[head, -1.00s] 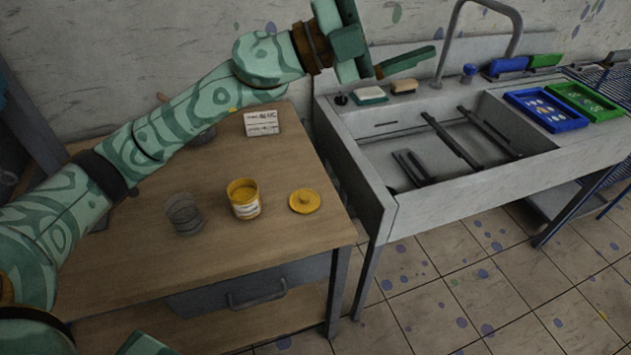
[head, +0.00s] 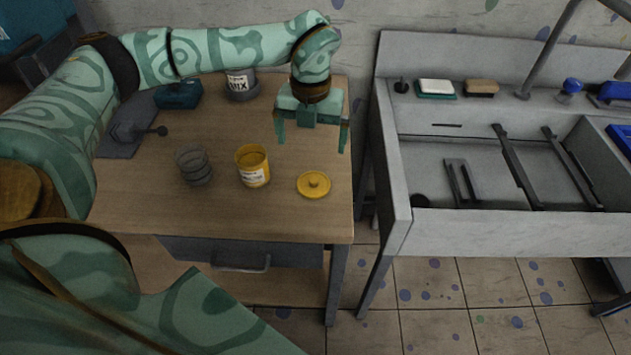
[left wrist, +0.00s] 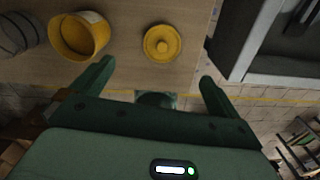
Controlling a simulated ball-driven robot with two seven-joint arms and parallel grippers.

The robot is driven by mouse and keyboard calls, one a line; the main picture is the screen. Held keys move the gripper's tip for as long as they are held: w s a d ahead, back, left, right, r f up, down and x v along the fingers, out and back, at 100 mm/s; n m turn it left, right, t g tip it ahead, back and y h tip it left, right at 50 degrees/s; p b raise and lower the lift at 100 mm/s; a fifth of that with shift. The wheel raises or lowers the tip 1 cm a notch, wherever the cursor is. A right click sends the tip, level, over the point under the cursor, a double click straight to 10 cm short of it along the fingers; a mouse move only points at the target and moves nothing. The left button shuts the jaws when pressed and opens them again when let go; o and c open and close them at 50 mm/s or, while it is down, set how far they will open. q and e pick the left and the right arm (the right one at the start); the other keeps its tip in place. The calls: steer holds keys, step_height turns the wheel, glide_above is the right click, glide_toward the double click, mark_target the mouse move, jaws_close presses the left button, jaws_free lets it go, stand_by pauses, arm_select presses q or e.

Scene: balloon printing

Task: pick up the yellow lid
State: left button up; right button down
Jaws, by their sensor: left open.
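The yellow lid (head: 313,184) is a round disc with a small knob, lying flat on the wooden table near its right edge. It also shows in the left wrist view (left wrist: 162,43), ahead of and between the fingers. My left gripper (head: 311,147) is open and empty above the table, fingers pointing down, apart from the lid and a little behind it in the head view. A yellow jar (head: 252,166) with a white label stands open just left of the lid; it also shows in the left wrist view (left wrist: 79,36). My right gripper is not in view.
A dark grey cup (head: 194,166) stands left of the jar. A labelled container (head: 241,84) and a dark teal box (head: 178,94) are at the table's back. The grey sink (head: 400,190) stands right of the table, across a narrow gap.

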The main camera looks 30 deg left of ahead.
arm_select(q)
steer(key=b, duration=0.1)
glide_above(314, 179)
steer(key=f, duration=0.6)
steer(key=shift+s+a+f, duration=0.1)
steer(key=shift+a+f, duration=0.15)
steer(key=shift+f, duration=0.05)
steer(key=f, duration=0.1)
steer(key=f+b, duration=0.1)
steer(key=f, duration=0.1)
steer(key=f+b, duration=0.1)
steer(key=f, duration=0.1)
steer(key=shift+d+f, duration=0.25)
steer(key=shift+r, duration=0.1)
steer(key=c, duration=1.1)
